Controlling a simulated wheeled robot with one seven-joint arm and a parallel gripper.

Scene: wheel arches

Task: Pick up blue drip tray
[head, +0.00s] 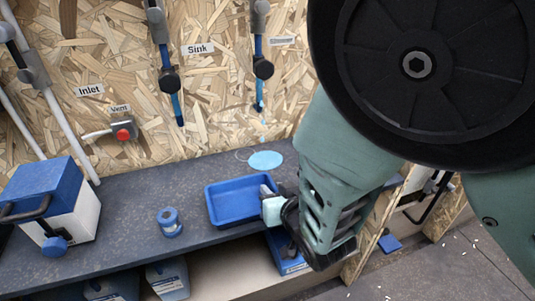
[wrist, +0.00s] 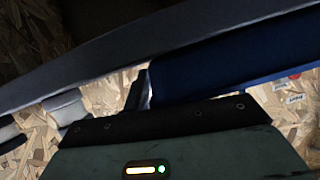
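The blue drip tray (head: 240,221) is shallow and rectangular and sits on the dark bench top, near its front edge. My gripper (head: 271,206) is at the tray's right end, with its pale fingertips at or over the rim. Whether they touch or clasp the rim I cannot tell. In the wrist view the tray (wrist: 230,58) is a dark blue band on the right, and a finger of my gripper (wrist: 143,92) is by its left end. The gap between the fingers is hidden.
A light blue puddle (head: 265,160) lies behind the tray, below a dripping blue pipe (head: 259,91). A blue spool (head: 169,222) and a blue-and-white cooler (head: 62,205) stand to the left on the bench (head: 125,247). Containers sit underneath.

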